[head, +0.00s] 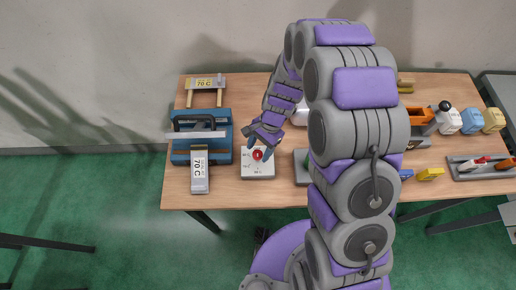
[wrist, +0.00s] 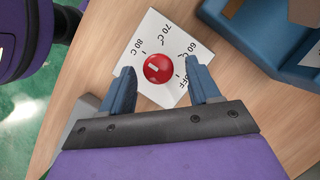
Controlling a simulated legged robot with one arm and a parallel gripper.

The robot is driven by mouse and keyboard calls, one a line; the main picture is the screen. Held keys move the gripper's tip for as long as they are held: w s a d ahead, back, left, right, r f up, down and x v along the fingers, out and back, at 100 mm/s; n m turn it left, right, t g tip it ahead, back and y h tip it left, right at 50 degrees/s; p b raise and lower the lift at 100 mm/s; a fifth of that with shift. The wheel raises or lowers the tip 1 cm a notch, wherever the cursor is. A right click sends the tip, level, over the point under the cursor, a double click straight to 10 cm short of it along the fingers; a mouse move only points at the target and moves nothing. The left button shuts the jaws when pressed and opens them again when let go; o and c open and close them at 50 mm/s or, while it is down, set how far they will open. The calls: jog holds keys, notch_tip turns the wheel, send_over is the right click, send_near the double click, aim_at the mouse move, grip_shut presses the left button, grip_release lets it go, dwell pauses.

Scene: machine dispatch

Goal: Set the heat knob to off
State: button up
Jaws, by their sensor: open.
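The red heat knob (wrist: 158,68) sits on a white dial plate (wrist: 150,35) marked 80 C, 70 C, 60 C and OFF. A short white mark shows on the knob's top; which label it points at is hard to tell. My gripper (wrist: 157,72) is open, with one blue finger on each side of the knob; contact cannot be told. In the head view the knob (head: 258,155) and its plate (head: 258,170) are at the table's front, with my gripper (head: 263,145) just at the knob's far side.
Blocks and a tool tray (head: 480,167) are at right. My arm hides the table's middle.

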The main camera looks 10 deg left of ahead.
jog(key=v, duration=1.6)
jog(key=shift+r, duration=0.2)
jog(key=shift+a, duration=0.1)
jog(key=s+d+r+n+t+h+b, duration=0.1)
jog(key=s+d+r+n+b, duration=0.3)
jog(key=s+d, duration=0.7)
jog(key=s+d+n+b, duration=0.1)
jog(key=s+d+b, duration=0.1)
jog(key=s+d, duration=0.2)
jog(key=s+d+f+n+t+h+b, duration=0.1)
jog(key=s+d, duration=0.3)
jog(key=s, duration=0.7)
jog(key=shift+b, duration=0.65)
